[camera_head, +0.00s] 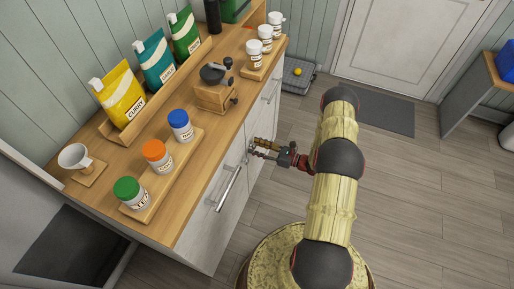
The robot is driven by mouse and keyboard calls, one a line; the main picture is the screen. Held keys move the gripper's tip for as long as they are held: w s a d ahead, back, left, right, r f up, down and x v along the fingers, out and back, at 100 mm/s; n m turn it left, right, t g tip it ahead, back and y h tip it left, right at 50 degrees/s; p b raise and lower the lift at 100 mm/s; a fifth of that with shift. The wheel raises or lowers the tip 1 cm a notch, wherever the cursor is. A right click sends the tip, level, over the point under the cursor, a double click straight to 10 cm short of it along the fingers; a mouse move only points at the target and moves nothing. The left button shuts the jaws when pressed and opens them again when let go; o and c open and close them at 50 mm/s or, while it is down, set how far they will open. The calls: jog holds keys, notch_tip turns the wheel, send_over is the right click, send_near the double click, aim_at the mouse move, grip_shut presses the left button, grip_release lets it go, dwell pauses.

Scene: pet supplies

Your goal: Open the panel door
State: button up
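A wooden-topped cabinet has white front panel doors. The nearer panel door (207,224) appears closed and carries a long metal bar handle (229,190). A farther front panel (262,112) has another bar handle (272,91). My gripper (251,147) is in front of the cabinet, beyond the upper end of the nearer handle. Its fingers point left toward the cabinet front and look parted, with nothing seen between them. Whether the fingertips touch the front is too small to tell.
A grey carrier-like box (297,78) stands on the floor past the cabinet. The wooden floor (432,200) at right is clear.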

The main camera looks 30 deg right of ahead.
jog(key=shift+c, duration=1.2)
grip_shut()
